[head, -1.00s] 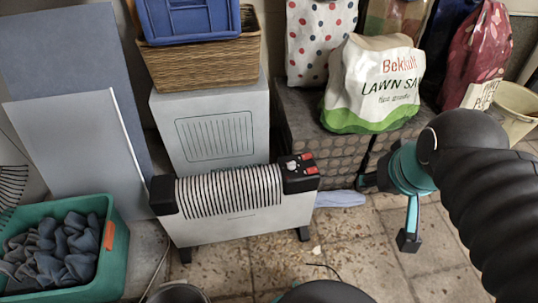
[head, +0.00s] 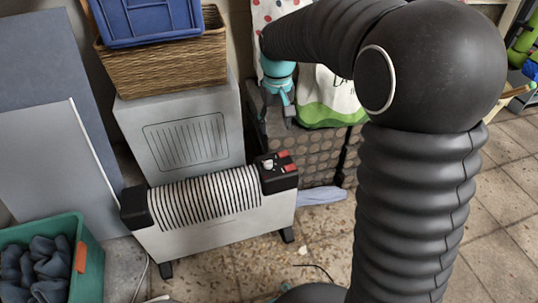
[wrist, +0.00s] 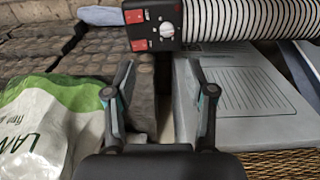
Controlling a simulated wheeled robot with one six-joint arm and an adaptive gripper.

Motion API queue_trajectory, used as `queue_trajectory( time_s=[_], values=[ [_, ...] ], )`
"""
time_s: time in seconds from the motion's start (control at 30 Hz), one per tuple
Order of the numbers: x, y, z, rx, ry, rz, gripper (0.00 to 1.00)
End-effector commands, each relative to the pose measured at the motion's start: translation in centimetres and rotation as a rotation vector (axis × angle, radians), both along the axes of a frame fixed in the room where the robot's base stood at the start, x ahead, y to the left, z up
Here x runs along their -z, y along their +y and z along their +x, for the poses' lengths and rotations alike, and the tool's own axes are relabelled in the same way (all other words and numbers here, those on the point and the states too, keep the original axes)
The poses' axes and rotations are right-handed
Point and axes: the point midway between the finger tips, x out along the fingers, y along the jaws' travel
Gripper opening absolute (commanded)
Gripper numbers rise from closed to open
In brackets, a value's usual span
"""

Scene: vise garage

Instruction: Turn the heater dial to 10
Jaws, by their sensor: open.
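The white heater (head: 215,225) stands on the tiled floor, with a ribbed top grille and black end caps. Its white dial (head: 268,164) sits on the right black end cap beside red switches (head: 284,160). In the wrist view the dial (wrist: 166,30) is at the top middle, too small to read its setting. My gripper (head: 288,110) is above and behind the heater's right end, in front of the bags. In the wrist view my gripper (wrist: 160,75) is open and empty, its two fingers apart, with the dial beyond the fingertips and not touched.
A grey box (head: 185,140) behind the heater carries a wicker basket (head: 165,65) and a blue crate (head: 150,18). A lawn bag (head: 330,100) stands on a dark ledge (head: 310,160). A green bin of cloths (head: 90,270) is at the lower left.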

Motion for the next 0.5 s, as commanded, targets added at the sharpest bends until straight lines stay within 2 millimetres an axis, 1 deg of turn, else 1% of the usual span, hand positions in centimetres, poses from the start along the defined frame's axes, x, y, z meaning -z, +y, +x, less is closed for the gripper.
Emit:
queue_trajectory(
  time_s=[0.03, 0.2, 0.37, 0.5],
  values=[
    [1.1, 0.7, 0.6, -0.010, 0.014, -0.004, 0.55],
    [2.6, 1.8, 1.7, -0.025, 0.037, -0.012, 0.55],
    [3.8, 2.0, 1.8, -0.028, 0.041, -0.013, 0.55],
    [6.0, 2.0, 1.8, -0.028, 0.042, -0.013, 0.55]
  ],
)
